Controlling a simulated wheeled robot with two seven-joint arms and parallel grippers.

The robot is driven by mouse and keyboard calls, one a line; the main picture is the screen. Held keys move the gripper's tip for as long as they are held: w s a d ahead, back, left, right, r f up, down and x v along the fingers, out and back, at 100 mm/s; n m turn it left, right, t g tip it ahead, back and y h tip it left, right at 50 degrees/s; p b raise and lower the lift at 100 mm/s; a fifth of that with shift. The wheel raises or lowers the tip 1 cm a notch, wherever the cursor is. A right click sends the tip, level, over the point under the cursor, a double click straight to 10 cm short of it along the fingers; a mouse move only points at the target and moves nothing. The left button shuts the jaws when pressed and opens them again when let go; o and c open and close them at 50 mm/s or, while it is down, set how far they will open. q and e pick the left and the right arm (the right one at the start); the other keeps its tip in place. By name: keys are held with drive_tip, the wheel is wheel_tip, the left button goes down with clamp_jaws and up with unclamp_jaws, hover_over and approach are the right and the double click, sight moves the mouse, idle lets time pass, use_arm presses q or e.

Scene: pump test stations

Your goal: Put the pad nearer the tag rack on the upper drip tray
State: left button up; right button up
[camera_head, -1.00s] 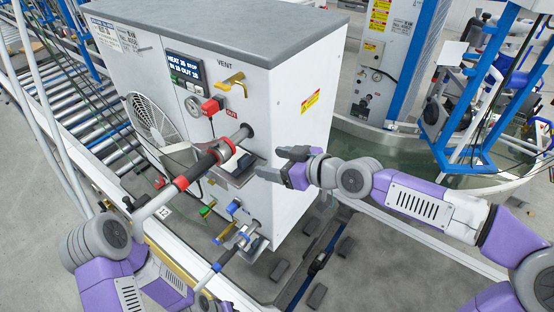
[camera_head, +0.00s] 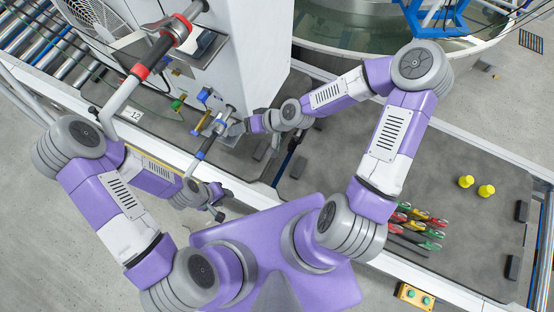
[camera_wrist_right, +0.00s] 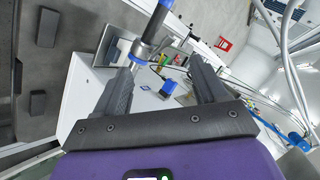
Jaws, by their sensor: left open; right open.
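Dark rectangular pads lie on the grey mat: one (camera_head: 262,149) beside the white cabinet, another (camera_head: 298,167) to its right, and a separate pair (camera_head: 522,211) (camera_head: 513,267) at the far right. I cannot make out the tag rack, so which pad is nearer it is unclear. The upper drip tray (camera_head: 210,46) juts from the cabinet beside the red-collared pipe; no pad shows on it. My right gripper (camera_head: 236,127) is open and empty by the blue-collared pipe; its spread fingers show in the wrist view (camera_wrist_right: 160,90). My left gripper (camera_head: 220,202) is open and empty near the front rail.
The blue-collared pipe (camera_head: 205,145) with its blue valve handle stands close to my right gripper. A yellow button box (camera_head: 413,297) is at the front edge.

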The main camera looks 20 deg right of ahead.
drive_tip(key=s+d+f+m+g+h, duration=0.1)
drive_tip(key=s+d+f+g+h, duration=0.1)
drive_tip(key=s+f, duration=0.5)
drive_tip(key=s+d+f+m+g+h, duration=0.1)
drive_tip(key=s+d+f+g+h, duration=0.1)
drive_tip(key=s+f, duration=0.5)
drive_tip(key=shift+d+f+m, duration=0.4)
drive_tip(key=shift+d+f, duration=0.3)
drive_tip(key=shift+d, duration=0.1)
drive_tip(key=shift+f, duration=0.1)
wheel_tip(320, 180, down, 11)
drive_tip(key=b, duration=1.1)
